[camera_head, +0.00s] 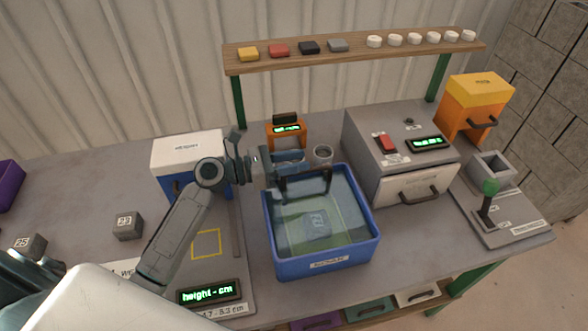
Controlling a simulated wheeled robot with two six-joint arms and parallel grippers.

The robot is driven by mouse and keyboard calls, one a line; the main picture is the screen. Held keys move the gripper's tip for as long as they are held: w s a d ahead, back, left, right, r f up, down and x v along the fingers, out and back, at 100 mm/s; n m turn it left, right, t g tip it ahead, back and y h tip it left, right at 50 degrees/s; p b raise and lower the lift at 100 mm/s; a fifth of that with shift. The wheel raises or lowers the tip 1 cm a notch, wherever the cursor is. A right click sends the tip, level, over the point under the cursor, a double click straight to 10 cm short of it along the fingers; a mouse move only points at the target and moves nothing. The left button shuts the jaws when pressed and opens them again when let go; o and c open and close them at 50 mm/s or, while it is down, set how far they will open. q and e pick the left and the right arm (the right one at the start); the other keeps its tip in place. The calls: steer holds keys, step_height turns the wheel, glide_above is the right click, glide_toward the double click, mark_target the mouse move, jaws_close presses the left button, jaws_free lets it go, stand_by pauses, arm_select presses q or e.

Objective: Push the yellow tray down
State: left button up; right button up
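A yellow-green tray (340,239) shows inside the blue tank (325,266), seen through bluish, see-through contents. A pale block (315,224) with a mark on top sits on it. A black handle (304,180) stands at the tank's far side. My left gripper (292,165) comes in from the left, at the tank's back edge and close to the handle. Whether it touches the handle I cannot tell. Its fingers are small and partly merge with things behind, so their opening is unclear. My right gripper is not in view.
A grey machine (395,140) with a red switch stands right of the tank. A green-knobbed lever (489,190) is at far right, before an orange box (480,90). A numbered grey block (127,226) and a height display (209,292) are at left. A shelf (350,50) spans the back.

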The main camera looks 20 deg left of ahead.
arm_select(q)
steer(key=shift+r, duration=0.4)
steer(key=shift+s+d+r+b, duration=0.1)
steer(key=shift+s+r+b, duration=0.2)
steer(key=shift+r, duration=0.35)
steer(key=shift+s+r+b, duration=0.1)
steer(key=shift+r+b, duration=0.25)
steer(key=shift+r, duration=0.25)
steer(key=s+d+b, duration=0.1)
steer(key=s+d, duration=0.1)
steer(key=s, duration=0.5)
steer(key=s+d+r+b, duration=0.1)
steer(key=s+d, duration=0.2)
steer(key=s, duration=0.4)
steer(key=shift+s+r, duration=0.25)
steer(key=shift+r, duration=0.05)
